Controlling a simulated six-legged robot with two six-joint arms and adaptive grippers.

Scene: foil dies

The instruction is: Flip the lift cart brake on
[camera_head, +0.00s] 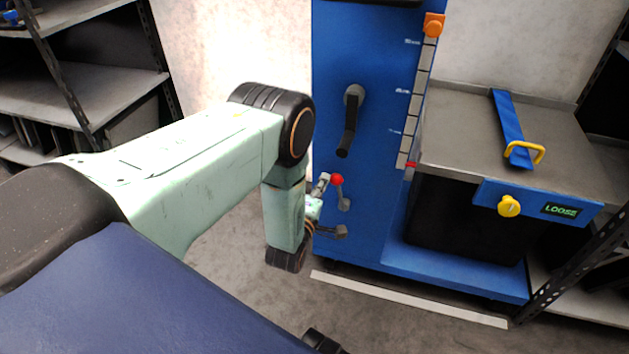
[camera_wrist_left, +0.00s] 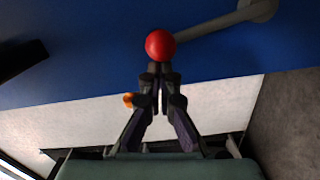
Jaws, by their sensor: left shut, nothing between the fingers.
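The blue lift cart (camera_head: 375,60) stands upright in front of me. A grey lever (camera_head: 344,203) with a red ball knob (camera_head: 337,180) sits low on its front face and points up. The knob also shows in the left wrist view (camera_wrist_left: 160,44), with its grey lever arm (camera_wrist_left: 215,31) running to the right. My left gripper (camera_head: 323,182) is just left of the knob, partly hidden by my arm. In the left wrist view its fingertips (camera_wrist_left: 159,73) are shut and empty, close to the knob; I cannot tell whether they touch it. My right gripper is out of view.
A black crank handle (camera_head: 348,122) sticks out above the lever. To the right, a grey platform (camera_head: 459,121) carries a blue strap (camera_head: 510,118), a yellow knob (camera_head: 509,206) and a display reading LOOSE (camera_head: 561,211). Shelves (camera_head: 85,85) stand at the left. A white strip (camera_head: 408,300) lies on the floor.

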